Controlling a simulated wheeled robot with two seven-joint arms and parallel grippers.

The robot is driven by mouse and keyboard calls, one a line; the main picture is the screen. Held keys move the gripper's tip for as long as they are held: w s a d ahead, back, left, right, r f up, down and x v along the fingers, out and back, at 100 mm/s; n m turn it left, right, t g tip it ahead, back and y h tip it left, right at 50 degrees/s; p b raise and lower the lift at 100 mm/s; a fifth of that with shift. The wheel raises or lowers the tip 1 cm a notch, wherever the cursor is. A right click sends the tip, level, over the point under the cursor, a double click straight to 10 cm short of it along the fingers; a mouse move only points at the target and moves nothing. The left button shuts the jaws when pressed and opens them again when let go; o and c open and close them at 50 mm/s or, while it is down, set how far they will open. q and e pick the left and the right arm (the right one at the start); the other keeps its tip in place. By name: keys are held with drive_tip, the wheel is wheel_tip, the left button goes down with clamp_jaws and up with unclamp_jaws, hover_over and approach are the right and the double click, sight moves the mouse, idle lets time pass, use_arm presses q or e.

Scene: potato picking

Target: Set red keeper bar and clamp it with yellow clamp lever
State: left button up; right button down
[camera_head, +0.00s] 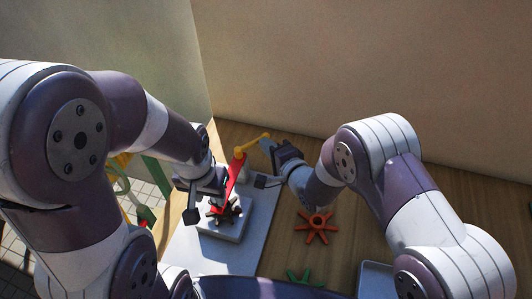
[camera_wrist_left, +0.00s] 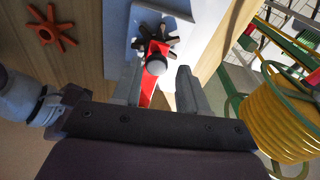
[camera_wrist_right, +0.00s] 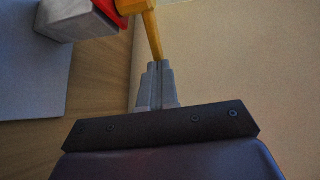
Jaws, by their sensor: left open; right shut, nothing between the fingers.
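The red keeper bar (camera_head: 228,185) lies over a dark star-shaped part (camera_wrist_left: 150,42) on a light block (camera_head: 222,228) on the grey plate (camera_head: 258,222). The yellow clamp lever (camera_head: 251,143) slants up to the right from the bar's far end. My left gripper (camera_wrist_left: 157,78) is open, its fingers either side of the red bar and a grey round knob (camera_wrist_left: 156,67). My right gripper (camera_wrist_right: 158,66) is shut and empty. Its fingertips are at the lever's free end (camera_wrist_right: 153,38); I cannot tell whether they touch.
An orange star part (camera_head: 316,226) and a green one (camera_head: 304,278) lie on the wooden table to the right. A grey tray (camera_head: 374,276) is at the front. A yellow coil (camera_wrist_left: 278,118) and green frame stand beside the table. A wall rises behind.

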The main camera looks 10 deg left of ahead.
use_arm(q)
drive_tip(key=shift+a+f+b, duration=0.3)
drive_tip(key=shift+a+f, duration=0.05)
drive_tip(key=shift+f, duration=0.1)
use_arm(e)
drive_tip(key=shift+w+a, duration=0.45)
drive_tip(key=shift+a, duration=0.1)
use_arm(q)
drive_tip(key=shift+a, duration=0.15)
use_arm(e)
drive_tip(key=shift+a, duration=0.1)
